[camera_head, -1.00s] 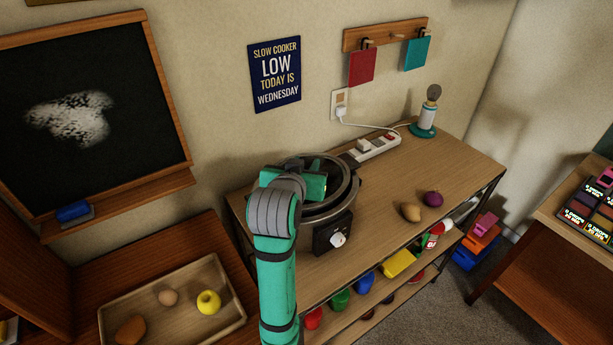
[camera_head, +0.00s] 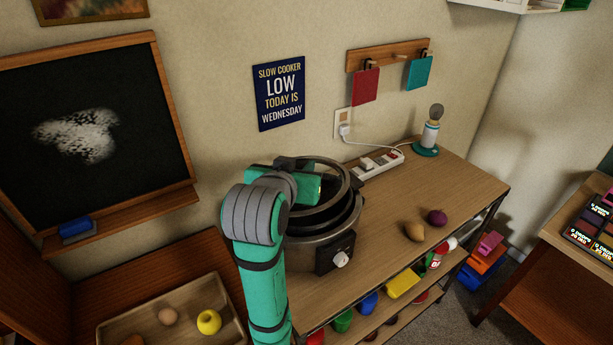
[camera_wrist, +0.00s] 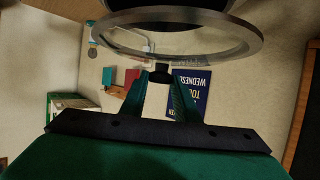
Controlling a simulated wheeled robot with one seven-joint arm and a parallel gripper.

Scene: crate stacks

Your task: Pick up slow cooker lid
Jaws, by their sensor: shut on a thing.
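The slow cooker (camera_head: 318,240) is a dark round pot with a white knob on its front, standing on the wooden shelf top. Its lid (camera_head: 345,180), clear with a grey rim, is tilted above the pot; I cannot tell whether its lower edge still touches it. In the wrist view the lid rim (camera_wrist: 238,47) spans the top. My gripper (camera_wrist: 160,78) is shut on the lid's dark handle (camera_wrist: 159,70). In the head view my gripper (camera_head: 297,165) is at the lid's left side, and my arm hides part of the pot.
A power strip (camera_head: 378,163) and a lamp (camera_head: 430,132) stand behind the pot. A potato (camera_head: 414,231) and an onion (camera_head: 437,217) lie to its right. A wooden tray (camera_head: 225,305) is at front left. The wall with the blue sign (camera_head: 279,94) is close behind.

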